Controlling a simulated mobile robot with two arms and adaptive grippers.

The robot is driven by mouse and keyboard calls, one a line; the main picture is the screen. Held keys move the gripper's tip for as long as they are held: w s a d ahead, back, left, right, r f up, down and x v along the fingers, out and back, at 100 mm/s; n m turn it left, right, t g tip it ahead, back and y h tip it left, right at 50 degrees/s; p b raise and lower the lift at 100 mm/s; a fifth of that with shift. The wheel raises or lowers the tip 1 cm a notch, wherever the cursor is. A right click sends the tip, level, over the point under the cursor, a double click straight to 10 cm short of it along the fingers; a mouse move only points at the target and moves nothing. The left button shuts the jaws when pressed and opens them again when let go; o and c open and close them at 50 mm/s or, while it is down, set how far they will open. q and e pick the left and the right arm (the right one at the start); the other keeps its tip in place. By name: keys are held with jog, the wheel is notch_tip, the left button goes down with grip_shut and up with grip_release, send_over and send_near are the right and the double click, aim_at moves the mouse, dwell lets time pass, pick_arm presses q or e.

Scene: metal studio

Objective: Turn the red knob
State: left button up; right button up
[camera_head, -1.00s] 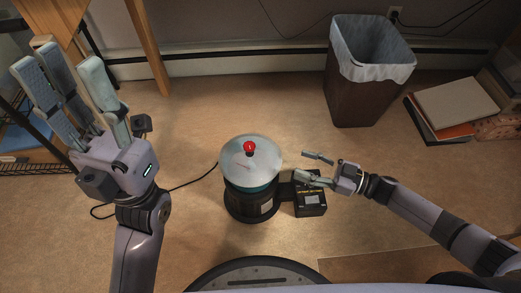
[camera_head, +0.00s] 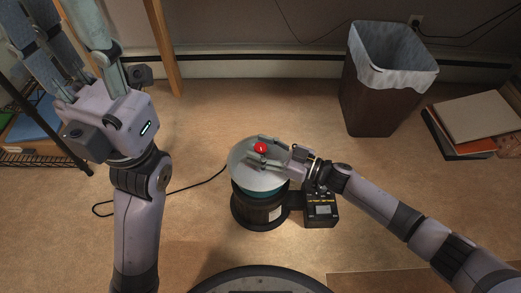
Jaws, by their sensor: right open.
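The red knob (camera_head: 261,148) sits on top of a round, pale metal disc (camera_head: 243,177), which stands on a dark cylindrical base (camera_head: 250,212) on the floor. My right gripper (camera_head: 256,150) is over the disc with its open fingers on either side of the knob, coming from the right. I cannot tell whether a finger touches the knob. My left gripper (camera_head: 75,40) is raised at the upper left, far from the knob, with its fingers spread apart and nothing between them.
A black box with a small display (camera_head: 321,209) is joined to the base's right side. A black cable (camera_head: 190,187) runs from the base to the left. A lined bin (camera_head: 375,105) and stacked books (camera_head: 480,118) are at the upper right. A wire shelf (camera_head: 30,125) stands at left.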

jog(key=shift+w+a, duration=0.1)
jog(key=shift+a, duration=0.05)
grip_shut()
dwell(0.6)
